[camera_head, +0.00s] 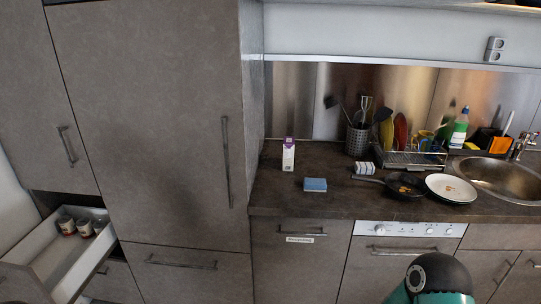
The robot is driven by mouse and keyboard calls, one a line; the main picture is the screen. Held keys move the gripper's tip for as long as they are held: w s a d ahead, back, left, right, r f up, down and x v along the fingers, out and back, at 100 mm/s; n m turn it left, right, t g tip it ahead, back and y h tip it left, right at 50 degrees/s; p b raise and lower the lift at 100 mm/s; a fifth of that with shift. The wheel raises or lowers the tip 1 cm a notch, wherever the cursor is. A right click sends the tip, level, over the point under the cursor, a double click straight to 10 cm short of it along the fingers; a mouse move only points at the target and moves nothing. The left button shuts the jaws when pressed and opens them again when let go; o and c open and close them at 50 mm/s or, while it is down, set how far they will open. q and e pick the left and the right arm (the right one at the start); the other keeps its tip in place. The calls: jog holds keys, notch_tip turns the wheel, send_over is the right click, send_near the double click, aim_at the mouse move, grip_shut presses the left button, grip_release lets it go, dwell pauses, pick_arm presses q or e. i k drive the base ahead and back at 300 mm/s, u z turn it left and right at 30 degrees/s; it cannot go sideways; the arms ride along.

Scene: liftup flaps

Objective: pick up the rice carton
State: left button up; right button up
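A small upright white carton with a purple top (288,155) stands on the dark countertop near the tall cabinet's side; I take it for the rice carton, but its label is too small to read. It stands apart from the things around it. Neither gripper shows in the head view. Only a teal and black link of my own arm shows at the bottom right, well below and to the right of the carton.
A blue box (315,184) lies in front of the carton. A pan (405,185), a plate (451,188), a dish rack (409,160) and a sink (500,176) are to the right. An open drawer (58,256) with cans juts out at the left.

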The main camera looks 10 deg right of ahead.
aim_at(289, 142)
jog(key=u, duration=0.1)
jog(key=i, duration=1)
jog(key=z, duration=0.05)
